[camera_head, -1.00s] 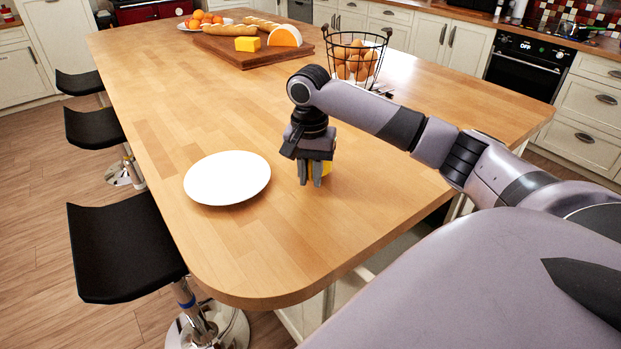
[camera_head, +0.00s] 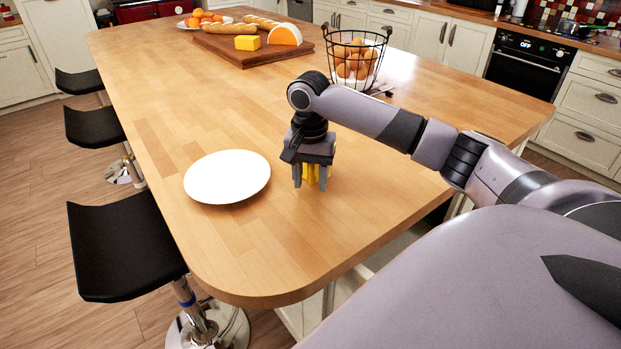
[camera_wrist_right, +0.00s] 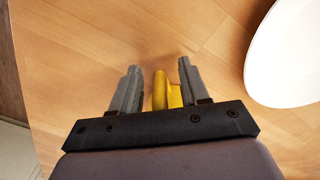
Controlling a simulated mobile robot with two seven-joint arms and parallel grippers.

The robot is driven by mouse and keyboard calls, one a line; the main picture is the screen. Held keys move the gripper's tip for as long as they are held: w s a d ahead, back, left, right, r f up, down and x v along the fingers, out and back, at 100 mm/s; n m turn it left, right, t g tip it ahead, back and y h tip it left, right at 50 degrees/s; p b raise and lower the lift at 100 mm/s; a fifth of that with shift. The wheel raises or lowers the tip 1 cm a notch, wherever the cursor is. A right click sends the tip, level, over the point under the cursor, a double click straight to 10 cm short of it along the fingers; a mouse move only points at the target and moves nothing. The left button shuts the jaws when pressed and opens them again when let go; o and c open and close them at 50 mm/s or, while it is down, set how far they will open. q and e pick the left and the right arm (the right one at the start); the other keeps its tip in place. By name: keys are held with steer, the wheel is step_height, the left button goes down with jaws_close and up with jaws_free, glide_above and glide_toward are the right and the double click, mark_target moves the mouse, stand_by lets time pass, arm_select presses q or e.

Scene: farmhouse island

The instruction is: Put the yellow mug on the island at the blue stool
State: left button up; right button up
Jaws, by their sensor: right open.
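The yellow mug (camera_head: 312,172) stands on the wooden island top (camera_head: 250,255), mostly hidden behind and under my right gripper (camera_head: 310,185). In the right wrist view part of the yellow mug (camera_wrist_right: 167,92) shows between the two spread fingers of my right gripper (camera_wrist_right: 160,75). There are gaps on both sides, so the fingers are open and not pressed on it. The nearest stool (camera_head: 125,245) has a black seat and a blue band on its post. It stands at the island's left side, near the front corner. My left gripper is not in view.
A white plate (camera_head: 227,178) lies just left of my right gripper, near the island's left edge. A wire basket of brown round items (camera_head: 355,65) and a wooden board (camera_head: 250,55) with food are farther back. Bare wood lies in front of the gripper.

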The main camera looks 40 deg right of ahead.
step_height(320, 180, up, 12)
steer(key=shift+a+f, duration=0.1)
stand_by(0.9)
